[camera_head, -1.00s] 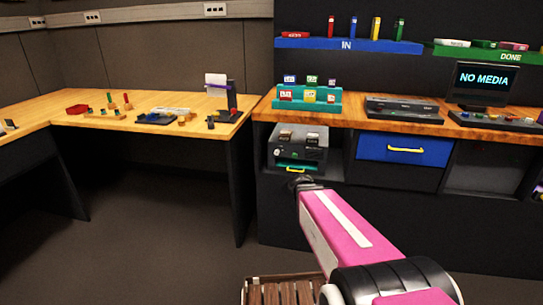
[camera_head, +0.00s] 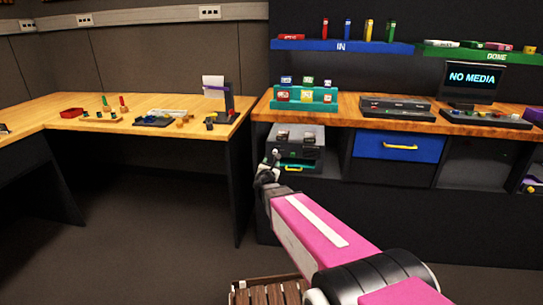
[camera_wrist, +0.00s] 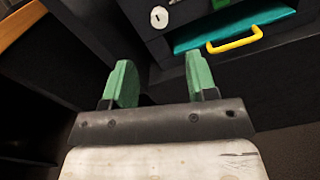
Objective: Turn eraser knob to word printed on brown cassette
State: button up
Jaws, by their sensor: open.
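My gripper (camera_head: 268,168) is in front of the grey machine in the cubby under the wooden counter. In the wrist view its two green fingers (camera_wrist: 158,85) stand apart with nothing between them. The grey machine (camera_head: 305,155) has dark parts on top, and a teal drawer (camera_wrist: 240,25) with a yellow handle (camera_wrist: 234,41) shows up close at the upper right of the wrist view. Several cassettes stand in a teal rack (camera_head: 304,106) on the counter; their printed words are too small to read. I cannot tell which is the brown cassette, or where the eraser knob is.
A round keyhole (camera_wrist: 159,17) is left of the teal drawer. A blue drawer (camera_head: 398,146) is right of the cubby. A monitor (camera_head: 473,80) reads "NO MEDIA". A blue shelf (camera_head: 345,47) marked IN holds several items. A wooden crate (camera_head: 238,297) is below my arm.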

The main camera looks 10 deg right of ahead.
aim_at(275, 153)
jog(key=x, duration=1)
jog(key=shift+w+d, duration=0.1)
jog(key=shift+w, duration=0.3)
jog(key=c, duration=0.9)
